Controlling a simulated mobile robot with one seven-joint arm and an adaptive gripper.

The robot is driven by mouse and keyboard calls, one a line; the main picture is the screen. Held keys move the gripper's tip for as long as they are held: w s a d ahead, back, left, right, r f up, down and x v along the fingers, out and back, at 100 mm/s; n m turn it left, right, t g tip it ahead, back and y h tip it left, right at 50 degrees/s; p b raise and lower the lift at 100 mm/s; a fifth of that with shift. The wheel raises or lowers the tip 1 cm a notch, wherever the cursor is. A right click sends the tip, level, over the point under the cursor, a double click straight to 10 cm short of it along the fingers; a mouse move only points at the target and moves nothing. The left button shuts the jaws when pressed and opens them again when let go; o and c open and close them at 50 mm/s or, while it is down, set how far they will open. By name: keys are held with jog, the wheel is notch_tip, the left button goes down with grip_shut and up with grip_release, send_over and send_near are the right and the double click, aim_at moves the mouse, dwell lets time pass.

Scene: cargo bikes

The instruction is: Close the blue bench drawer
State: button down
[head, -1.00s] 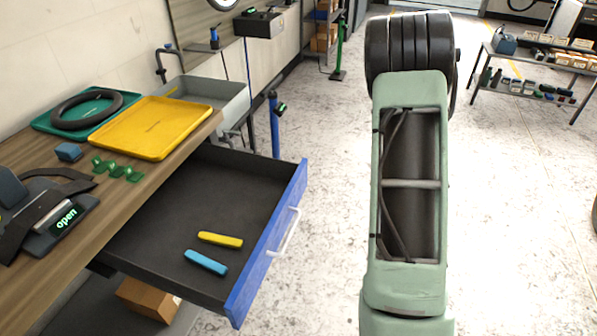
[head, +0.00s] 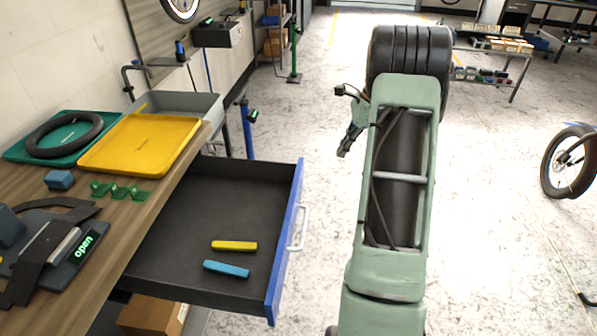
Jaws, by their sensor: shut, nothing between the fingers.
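The bench drawer has a blue front (head: 285,245) with a white bar handle (head: 299,228), and it stands pulled far out from the wooden bench (head: 165,215). Its dark tray holds a yellow piece (head: 234,246) and a light blue piece (head: 226,269). My gripper (head: 343,153) shows in the head view just left of my arm, out over the floor to the right of the drawer. It is small and partly hidden by the arm. It is shut and empty, apart from the drawer front and handle.
On the bench lie a yellow tray (head: 140,145), a green tray with a black tyre (head: 65,135), green clips and a dark device reading "open" (head: 84,246). A blue post (head: 247,130) stands behind the drawer. Floor right of the drawer is clear; a wheel (head: 569,162) is far right.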

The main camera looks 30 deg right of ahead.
jog(key=w+a+f+m+b, duration=0.1)
jog(key=w+a+f, duration=0.3)
jog(key=a+f, duration=0.4)
jog(key=shift+w+y, duration=0.2)
jog(key=shift+y, duration=0.1)
jog(key=shift+f, duration=0.1)
dwell(0.4)
